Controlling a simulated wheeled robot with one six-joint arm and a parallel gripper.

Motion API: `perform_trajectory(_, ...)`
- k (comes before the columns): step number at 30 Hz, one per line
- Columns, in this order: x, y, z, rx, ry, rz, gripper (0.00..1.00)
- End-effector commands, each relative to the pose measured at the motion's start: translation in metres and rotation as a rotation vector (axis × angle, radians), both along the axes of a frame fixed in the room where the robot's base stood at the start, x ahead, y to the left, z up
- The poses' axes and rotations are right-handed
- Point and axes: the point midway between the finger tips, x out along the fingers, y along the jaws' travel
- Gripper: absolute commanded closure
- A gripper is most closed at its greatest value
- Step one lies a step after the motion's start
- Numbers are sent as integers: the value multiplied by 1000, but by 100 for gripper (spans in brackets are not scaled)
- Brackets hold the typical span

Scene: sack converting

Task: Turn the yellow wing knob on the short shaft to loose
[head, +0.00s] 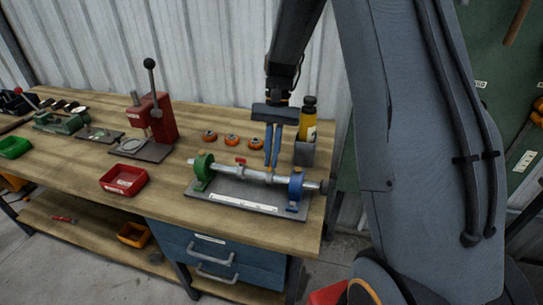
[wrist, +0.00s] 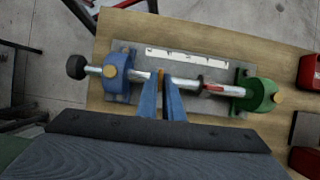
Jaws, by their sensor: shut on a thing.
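A metal shaft (head: 223,171) lies across a grey base plate, carried by a green block (head: 203,170) on the left and a blue block (head: 295,188) on the right. My gripper (head: 271,167) comes down from above with its blue fingers close together at the shaft. In the wrist view the gripper (wrist: 160,82) is shut on the yellow wing knob (wrist: 160,76), a small orange-yellow piece between the fingertips near the blue block (wrist: 118,72). The fingers hide most of the knob, and its turned angle cannot be told.
A red lever (head: 240,161) sits on the shaft left of my gripper. A yellow bottle (head: 307,122) in a grey holder stands close behind on the right. Several orange rings lie behind the plate. A red tray (head: 123,180) and red press (head: 160,118) stand left.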

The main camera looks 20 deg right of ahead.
Motion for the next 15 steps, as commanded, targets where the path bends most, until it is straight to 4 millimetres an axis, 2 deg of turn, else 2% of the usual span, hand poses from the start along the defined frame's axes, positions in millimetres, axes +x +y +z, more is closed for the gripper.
perform_trajectory(7, 0, 0, 1, 0, -1, 1, 100)
perform_trajectory(8, 0, 0, 1, 0, -1, 1, 88)
perform_trajectory(10, 0, 0, 1, 0, -1, 1, 76)
perform_trajectory(15, 0, 0, 0, 0, 0, 0, 74)
